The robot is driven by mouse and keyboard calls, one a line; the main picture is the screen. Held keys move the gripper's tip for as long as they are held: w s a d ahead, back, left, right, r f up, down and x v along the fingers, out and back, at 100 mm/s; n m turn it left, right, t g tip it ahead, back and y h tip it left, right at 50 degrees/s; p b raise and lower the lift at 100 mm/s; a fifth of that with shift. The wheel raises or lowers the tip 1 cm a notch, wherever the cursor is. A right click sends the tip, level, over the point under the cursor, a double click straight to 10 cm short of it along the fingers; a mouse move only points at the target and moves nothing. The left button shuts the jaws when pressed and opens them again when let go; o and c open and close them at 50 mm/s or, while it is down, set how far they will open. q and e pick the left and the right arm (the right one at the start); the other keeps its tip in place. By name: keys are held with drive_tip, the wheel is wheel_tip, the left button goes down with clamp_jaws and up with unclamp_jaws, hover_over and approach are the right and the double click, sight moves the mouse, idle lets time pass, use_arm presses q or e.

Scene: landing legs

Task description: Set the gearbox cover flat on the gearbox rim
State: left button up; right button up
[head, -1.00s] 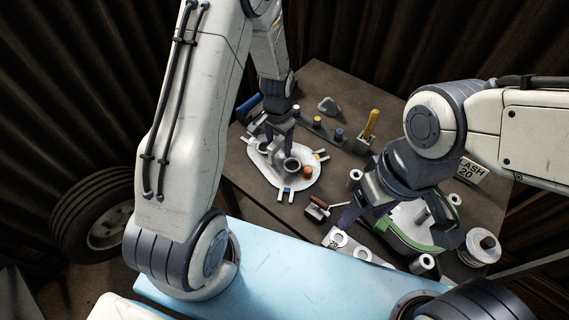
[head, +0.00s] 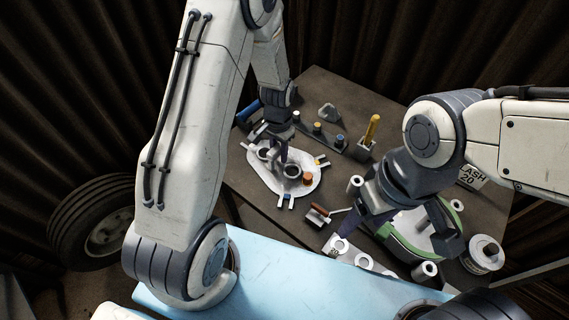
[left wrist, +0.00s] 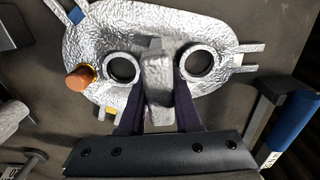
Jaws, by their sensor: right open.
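The gearbox cover (head: 262,178) is a silvery plate with two raised rings and a central rib. It lies on the left part of the table and fills much of the left wrist view (left wrist: 225,25). My left gripper (head: 284,155) is down at the cover; in the left wrist view its dark fingers (left wrist: 158,92) close against both sides of the rib. The gearbox, with a green rim (head: 398,246), stands at the right, partly hidden by my right arm. My right gripper (head: 400,228) is open above it, fingers spread wide.
An orange peg (head: 307,180) stands at the cover, and fork-like clips with coloured bands surround it. A holder with a yellow handle (head: 373,127), a brush-like tool (head: 318,216), a white spool (head: 484,254) and several pale cylinders crowd the table. A dark strip with coloured pegs lies behind the cover.

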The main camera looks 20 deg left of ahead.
use_arm(q)
clamp_jaws()
drive_tip(key=shift+r+p, duration=3.35)
drive_tip(key=shift+r, duration=0.75)
